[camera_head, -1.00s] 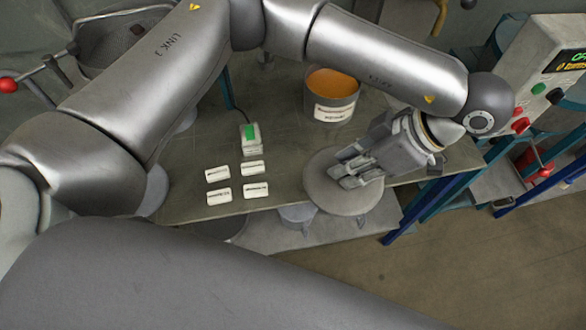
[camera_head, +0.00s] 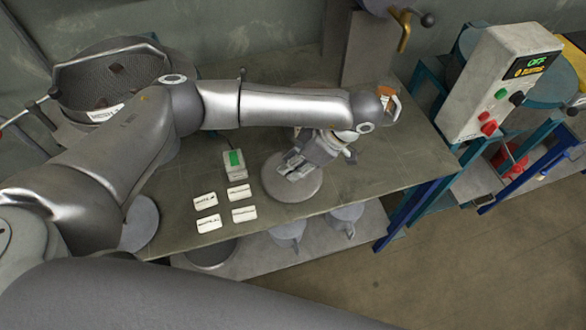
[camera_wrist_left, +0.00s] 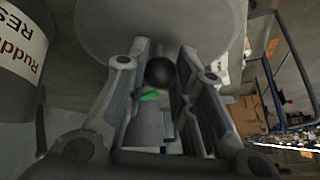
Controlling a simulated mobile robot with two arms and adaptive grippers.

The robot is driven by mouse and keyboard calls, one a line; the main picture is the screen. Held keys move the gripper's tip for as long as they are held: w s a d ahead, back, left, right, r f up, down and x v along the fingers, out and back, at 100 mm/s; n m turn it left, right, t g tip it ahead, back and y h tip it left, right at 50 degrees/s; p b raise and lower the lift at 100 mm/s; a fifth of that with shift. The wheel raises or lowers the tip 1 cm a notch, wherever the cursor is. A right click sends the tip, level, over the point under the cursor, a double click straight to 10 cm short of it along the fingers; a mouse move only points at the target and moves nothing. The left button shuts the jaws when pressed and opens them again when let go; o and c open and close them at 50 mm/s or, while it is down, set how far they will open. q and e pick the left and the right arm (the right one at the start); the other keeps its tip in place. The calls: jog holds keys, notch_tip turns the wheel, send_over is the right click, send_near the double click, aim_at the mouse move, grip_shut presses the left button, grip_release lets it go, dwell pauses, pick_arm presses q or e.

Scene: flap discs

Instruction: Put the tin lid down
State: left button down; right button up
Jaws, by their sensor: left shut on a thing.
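My left gripper (camera_head: 294,168) is shut on the tin lid (camera_head: 289,188), a round grey disc. In the left wrist view the lid (camera_wrist_left: 160,28) fills the top, and its black ball knob (camera_wrist_left: 159,72) sits between the two fingers. In the head view the lid is over the tabletop, right of the green-topped box; I cannot tell whether it touches the table. A labelled tin (camera_wrist_left: 18,50) shows in part at the left of the wrist view; in the head view my arm mostly hides it. My right gripper is not in view.
Several white label cards (camera_head: 208,223) lie left of the lid on the table (camera_head: 345,195). The small box with a green top (camera_head: 234,163) stands beside them. A control box (camera_head: 500,85) is at the right. The tabletop right of the lid is clear.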

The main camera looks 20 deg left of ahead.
pick_arm(q)
jog(key=shift+w+a+f, duration=0.1)
jog(key=shift+a+f, duration=0.15)
jog(key=shift+f, duration=1)
jog(key=shift+f+p, duration=0.35)
jog(key=shift+f, duration=0.25)
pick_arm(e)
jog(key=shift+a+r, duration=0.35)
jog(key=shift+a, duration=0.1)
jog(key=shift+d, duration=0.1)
pick_arm(q)
jog(key=shift+f, duration=0.1)
jog(key=c, duration=1.7)
grip_release()
jog(key=shift+f, duration=0.1)
jog(key=o, duration=0.5)
jog(key=shift+c, duration=0.2)
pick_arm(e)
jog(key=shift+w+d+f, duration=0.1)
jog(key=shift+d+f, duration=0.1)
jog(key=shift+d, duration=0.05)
